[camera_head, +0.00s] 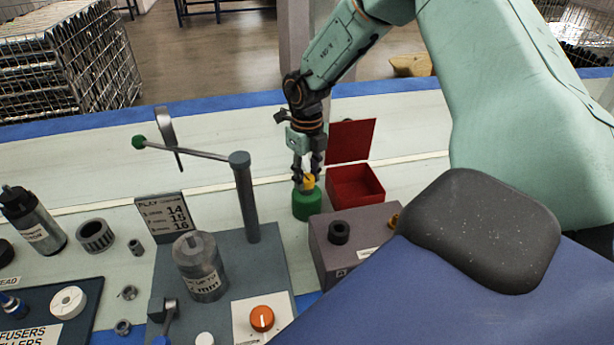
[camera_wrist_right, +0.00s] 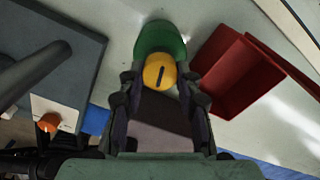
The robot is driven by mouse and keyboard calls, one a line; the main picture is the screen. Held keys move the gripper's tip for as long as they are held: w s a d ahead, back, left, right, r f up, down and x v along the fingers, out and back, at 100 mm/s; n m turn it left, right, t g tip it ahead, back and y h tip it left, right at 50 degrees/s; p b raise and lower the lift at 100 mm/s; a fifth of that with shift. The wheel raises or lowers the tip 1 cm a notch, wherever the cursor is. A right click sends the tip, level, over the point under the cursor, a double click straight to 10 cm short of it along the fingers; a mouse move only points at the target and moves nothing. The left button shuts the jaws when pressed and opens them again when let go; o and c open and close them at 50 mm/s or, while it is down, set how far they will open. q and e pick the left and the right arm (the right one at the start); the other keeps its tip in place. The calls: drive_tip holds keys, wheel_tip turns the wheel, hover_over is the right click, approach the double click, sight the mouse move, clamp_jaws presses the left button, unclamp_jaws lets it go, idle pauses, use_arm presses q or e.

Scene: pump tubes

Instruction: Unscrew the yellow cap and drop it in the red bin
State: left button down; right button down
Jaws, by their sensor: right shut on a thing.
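The yellow cap (camera_head: 308,181) sits over a green round base (camera_head: 307,204) on the bench. In the right wrist view the yellow cap (camera_wrist_right: 159,71) shows a dark slot on its top, with the green base (camera_wrist_right: 160,38) behind it. My right gripper (camera_head: 306,175) points down and is shut on the yellow cap; its fingers (camera_wrist_right: 158,88) lie on both sides of it. The red bin (camera_head: 355,187) stands just right of the green base, its lid raised at the back. It also shows in the right wrist view (camera_wrist_right: 236,84). My left gripper is not in view.
A grey-purple box (camera_head: 345,243) with a black knob stands in front of the bin. A grey post with a lever (camera_head: 245,200) rises left of the gripper.

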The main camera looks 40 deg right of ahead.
drive_tip(key=shift+n+b, duration=0.35)
drive_tip(key=shift+n, duration=1.35)
drive_tip(key=shift+n+b, duration=0.35)
drive_tip(key=shift+n, duration=1.35)
drive_tip(key=n, duration=0.2)
drive_tip(key=shift+n, duration=0.4)
drive_tip(key=shift+n+b, duration=0.3)
